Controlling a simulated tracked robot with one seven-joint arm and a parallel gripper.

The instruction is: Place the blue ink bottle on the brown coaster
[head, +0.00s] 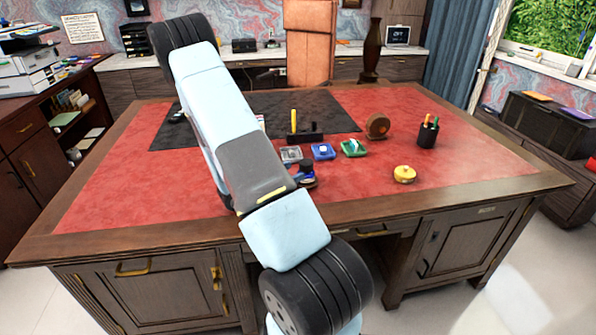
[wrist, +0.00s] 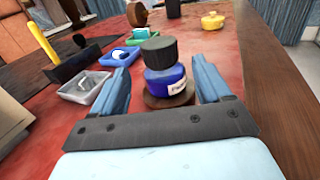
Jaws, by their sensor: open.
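The blue ink bottle (wrist: 166,75) with a black cap and a white label stands upright in the wrist view. A round brown coaster (wrist: 152,101) shows beneath it, and the bottle appears to rest on it. My gripper (wrist: 161,64) is open, with one blue finger on each side of the bottle; a gap shows on both sides. In the head view the bottle (head: 306,170) and the edge of the coaster (head: 310,184) are partly hidden by my arm. The gripper itself is hard to make out there.
Small trays, grey (head: 291,155), blue (head: 323,151) and green (head: 353,148), stand behind the bottle on the red desk (head: 130,190). A brown roll (head: 377,125), a black pen cup (head: 428,135) and a yellow pot (head: 404,174) are to the right. The desk's front right is clear.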

